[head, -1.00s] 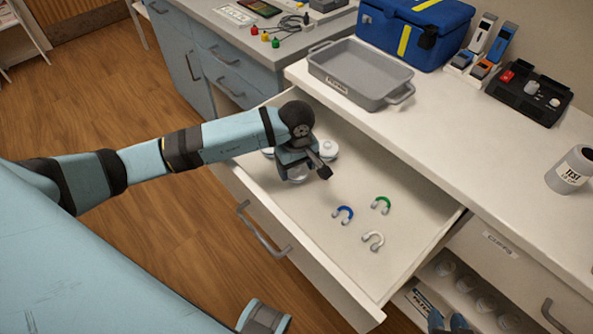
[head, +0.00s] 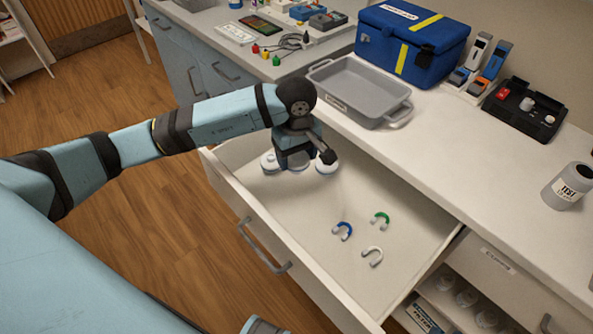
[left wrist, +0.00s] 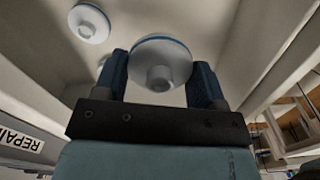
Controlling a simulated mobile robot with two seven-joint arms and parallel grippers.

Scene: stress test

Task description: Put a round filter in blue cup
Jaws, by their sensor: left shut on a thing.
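My left gripper (head: 298,163) is over the back left part of the open drawer (head: 290,215). It is shut on a white round filter with a blue rim, which shows between the fingers in the left wrist view (left wrist: 160,62). In the head view the held filter is mostly hidden by the gripper. My right gripper is out of view.
A grey tray (head: 318,75), a blue cool box (head: 385,45) and a grey TEST bottle (head: 567,187) stand on the counter.

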